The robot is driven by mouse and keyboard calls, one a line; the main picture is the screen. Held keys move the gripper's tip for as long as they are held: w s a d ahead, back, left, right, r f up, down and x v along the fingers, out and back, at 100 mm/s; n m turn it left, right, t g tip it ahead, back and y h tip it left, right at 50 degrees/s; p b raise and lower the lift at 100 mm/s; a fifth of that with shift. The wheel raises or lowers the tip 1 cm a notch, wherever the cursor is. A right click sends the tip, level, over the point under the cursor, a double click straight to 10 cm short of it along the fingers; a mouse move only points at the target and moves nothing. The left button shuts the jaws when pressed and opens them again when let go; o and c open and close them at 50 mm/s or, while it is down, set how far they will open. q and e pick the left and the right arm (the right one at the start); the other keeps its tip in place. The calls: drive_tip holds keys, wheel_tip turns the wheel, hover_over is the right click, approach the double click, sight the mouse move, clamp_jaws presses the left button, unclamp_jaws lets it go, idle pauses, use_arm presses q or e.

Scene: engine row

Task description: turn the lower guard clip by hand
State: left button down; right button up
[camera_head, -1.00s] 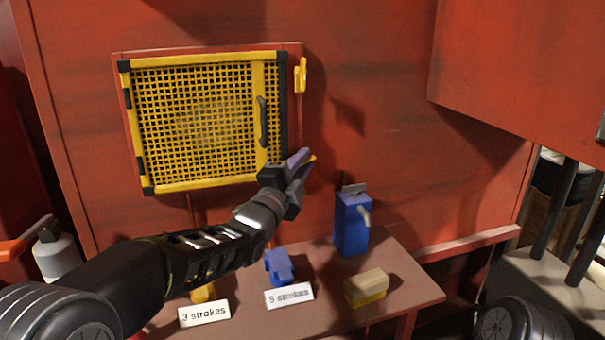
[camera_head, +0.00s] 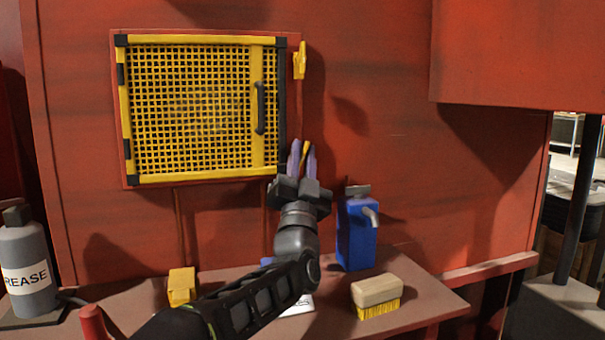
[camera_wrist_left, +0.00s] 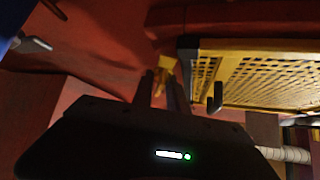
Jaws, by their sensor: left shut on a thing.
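The lower guard clip (camera_head: 305,151) is a small yellow piece at the lower right corner of the guard. My left gripper (camera_head: 302,158) is shut on it, with the purple fingers pointing up on either side. The clip also shows between the dark fingers in the left wrist view (camera_wrist_left: 164,72). The upper guard clip (camera_head: 300,60) stands upright beside the guard's upper right corner. The yellow mesh guard (camera_head: 262,80) lies flat in its red frame, with a black handle (camera_head: 261,108) on its right side. My right gripper is not in view.
Below, a bench (camera_head: 420,290) holds a blue dispenser (camera_head: 356,230) with a spout close right of my arm, a brush (camera_head: 377,296), a yellow block (camera_head: 181,286) and a partly hidden label. A grease canister (camera_head: 27,265) stands at the left.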

use_arm(q)
drive_tip(key=n+y, duration=0.5)
drive_tip(key=shift+n, duration=0.4)
drive_tip(key=shift+a+n+g+y+p, duration=0.1)
drive_tip(key=shift+n+g+y+p, duration=0.25)
drive_tip(key=shift+n+y, duration=2.05)
drive_tip(key=shift+w, duration=0.1)
drive_tip(key=shift+f, duration=0.1)
drive_tip(key=c, duration=1.6)
unclamp_jaws()
drive_tip(key=shift+f, duration=0.1)
drive_tip(key=b+v, duration=0.1)
drive_tip(key=v, duration=0.6)
drive_tip(key=shift+s+f+b, duration=0.25)
drive_tip(key=shift+b, duration=0.1)
